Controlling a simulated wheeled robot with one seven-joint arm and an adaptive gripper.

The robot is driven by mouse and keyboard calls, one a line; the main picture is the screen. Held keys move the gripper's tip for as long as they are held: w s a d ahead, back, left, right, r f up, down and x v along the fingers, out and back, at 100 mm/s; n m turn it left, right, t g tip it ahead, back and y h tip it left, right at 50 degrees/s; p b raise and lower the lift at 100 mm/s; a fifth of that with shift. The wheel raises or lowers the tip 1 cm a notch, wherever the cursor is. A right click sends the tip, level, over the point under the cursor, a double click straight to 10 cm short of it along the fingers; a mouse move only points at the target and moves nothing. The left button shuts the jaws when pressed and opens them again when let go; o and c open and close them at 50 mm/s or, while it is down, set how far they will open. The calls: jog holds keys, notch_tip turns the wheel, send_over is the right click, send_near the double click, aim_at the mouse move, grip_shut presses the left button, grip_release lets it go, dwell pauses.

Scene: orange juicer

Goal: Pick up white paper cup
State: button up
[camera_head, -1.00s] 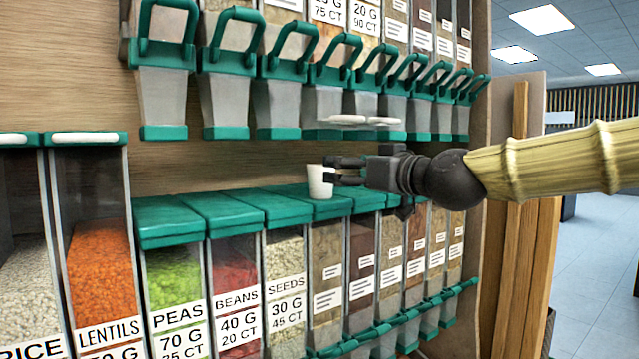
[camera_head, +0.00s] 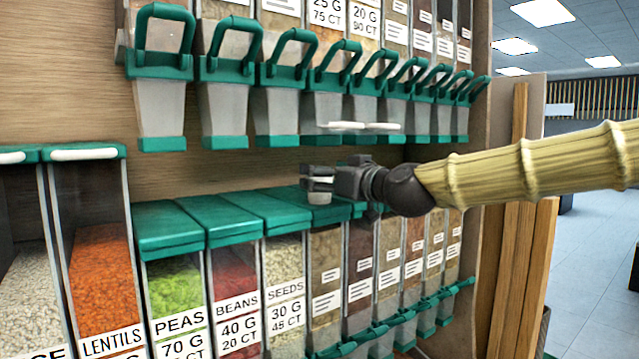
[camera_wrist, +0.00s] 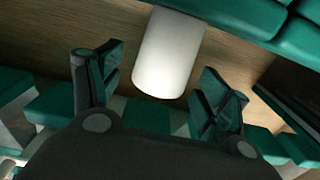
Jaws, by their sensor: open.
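The white paper cup (camera_head: 319,197) stands upright on the green lids of the lower bins in the head view. My gripper (camera_head: 318,178) is at the cup, and its dark fingers cover much of the cup's middle. In the wrist view the cup (camera_wrist: 168,55) lies between the two open fingers of my gripper (camera_wrist: 158,92). Gaps show between the cup and both fingers there, so the fingers do not appear to grip it.
Green bin lids (camera_head: 225,217) form the ledge under the cup. A row of hanging dispensers (camera_head: 225,105) with green handles is above the gripper. A wooden back panel (camera_head: 180,175) is behind. The lids to the left of the cup are clear.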

jog(key=shift+p+x, duration=0.3)
jog(key=shift+x, duration=0.85)
jog(key=shift+s, duration=0.1)
jog(key=shift+c, duration=0.3)
jog(key=c, duration=1.1)
jog(key=shift+r, duration=0.1)
jog(key=shift+c, duration=0.2)
